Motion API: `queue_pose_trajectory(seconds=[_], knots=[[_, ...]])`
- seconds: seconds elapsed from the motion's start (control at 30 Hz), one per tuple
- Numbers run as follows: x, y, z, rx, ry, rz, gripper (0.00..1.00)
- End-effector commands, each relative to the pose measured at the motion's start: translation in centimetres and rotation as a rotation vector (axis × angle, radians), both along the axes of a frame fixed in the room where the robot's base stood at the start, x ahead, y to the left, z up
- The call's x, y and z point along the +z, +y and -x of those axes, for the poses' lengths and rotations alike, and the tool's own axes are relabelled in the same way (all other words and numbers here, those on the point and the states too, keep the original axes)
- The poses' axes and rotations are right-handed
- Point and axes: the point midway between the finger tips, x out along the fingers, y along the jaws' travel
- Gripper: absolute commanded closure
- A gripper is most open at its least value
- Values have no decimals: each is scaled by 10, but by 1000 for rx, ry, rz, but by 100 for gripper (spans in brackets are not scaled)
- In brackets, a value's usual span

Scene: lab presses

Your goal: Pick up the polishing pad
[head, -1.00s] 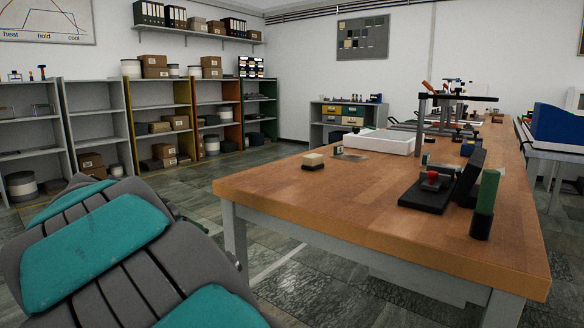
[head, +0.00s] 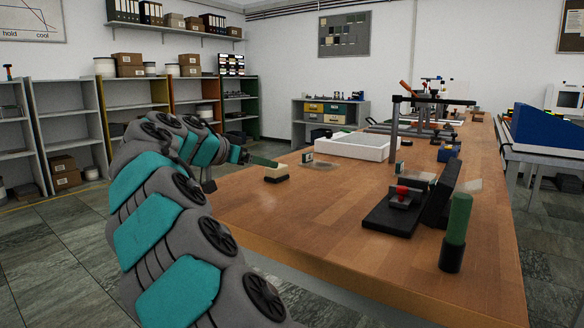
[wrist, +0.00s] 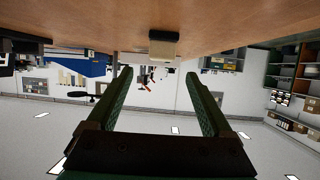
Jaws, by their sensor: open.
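The polishing pad appears to be the small cream block with a dark base (head: 276,177) on the wooden table (head: 300,215), near its left edge. It also shows in the wrist view (wrist: 163,50), where the picture is upside down. There it lies ahead of the fingertips, roughly in line with the gap between them. My gripper (head: 262,161), with green fingers, is beside the pad at the table's left side. In the wrist view my gripper (wrist: 158,73) is open and nothing is between its fingers. The head view does not clearly show the gap between gripper and pad.
A white tray (head: 350,150) stands behind the pad, with a small device (head: 308,159) nearer. A black fixture with a red knob (head: 402,193) and a green cylinder (head: 457,222) stand at the right. Bare tabletop lies between the pad and the fixture.

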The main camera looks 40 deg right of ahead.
Motion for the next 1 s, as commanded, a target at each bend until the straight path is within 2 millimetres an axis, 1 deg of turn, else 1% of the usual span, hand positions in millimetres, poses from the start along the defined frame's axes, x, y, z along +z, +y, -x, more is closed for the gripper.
queue_pose_trajectory(seconds=[0.2,0.43,0.6,0.7,0.8,0.97,1.0], knots=[[-11,-18,-6,-7,0,-7,15],[-17,-34,-11,-4,0,-6,15],[-25,-57,-17,-7,2,-8,15],[-30,-67,-20,-5,0,-6,15],[-31,-71,-22,-2,-2,-5,15],[-32,-70,-22,-2,-1,-4,15],[-32,-70,-22,-2,-1,-5,19]])
